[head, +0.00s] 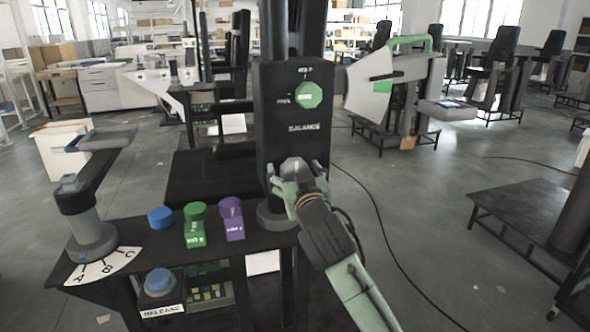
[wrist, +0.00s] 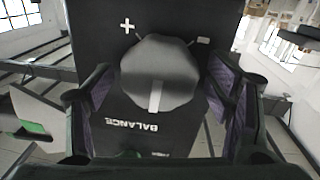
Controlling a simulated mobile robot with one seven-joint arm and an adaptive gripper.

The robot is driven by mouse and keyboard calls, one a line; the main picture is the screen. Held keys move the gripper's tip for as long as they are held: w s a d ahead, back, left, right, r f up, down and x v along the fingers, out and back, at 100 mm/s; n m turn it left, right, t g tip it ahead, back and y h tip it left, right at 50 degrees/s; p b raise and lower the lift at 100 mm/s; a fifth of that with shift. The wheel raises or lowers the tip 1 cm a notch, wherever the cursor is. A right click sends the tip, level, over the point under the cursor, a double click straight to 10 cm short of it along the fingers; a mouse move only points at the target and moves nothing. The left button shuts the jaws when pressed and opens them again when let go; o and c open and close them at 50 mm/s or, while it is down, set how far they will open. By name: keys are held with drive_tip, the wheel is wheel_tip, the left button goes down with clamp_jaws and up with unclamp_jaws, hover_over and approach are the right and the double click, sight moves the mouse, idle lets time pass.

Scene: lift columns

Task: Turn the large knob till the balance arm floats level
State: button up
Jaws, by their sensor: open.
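The large knob (wrist: 160,72) is dark grey and lobed, with a pale pointer stripe. It sits on a black panel (wrist: 90,25) between a plus and a minus mark, and the word BALANCE appears upside down below it in the wrist view. In the head view the knob (head: 294,167) is partly hidden by my gripper (head: 293,180).
A green octagonal knob (head: 308,95) is higher on the same column. The black table (head: 120,218) at left bears a lever over an A-B-C dial (head: 103,266), a blue button (head: 160,217), and green and purple switches (head: 232,220). A blue RELEASE button (head: 159,281) is below.

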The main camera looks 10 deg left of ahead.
drive_tip(key=c, duration=1.2)
drive_tip(key=shift+o, duration=0.2)
drive_tip(key=shift+b, duration=0.3)
drive_tip(key=n+b, duration=0.2)
drive_tip(key=n, duration=0.1)
drive_tip(key=n+b, duration=0.1)
drive_tip(key=b, duration=0.1)
drive_tip(key=shift+f+n, duration=0.25)
drive_tip(key=shift+n, duration=0.05)
drive_tip(key=n+b, duration=0.3)
drive_tip(key=n, duration=0.2)
drive_tip(key=shift+s+a+r+n+y+b, duration=0.1)
drive_tip(key=shift+n+y+b, duration=0.2)
drive_tip(key=shift+b, duration=0.05)
drive_tip(key=shift+t, duration=0.3)
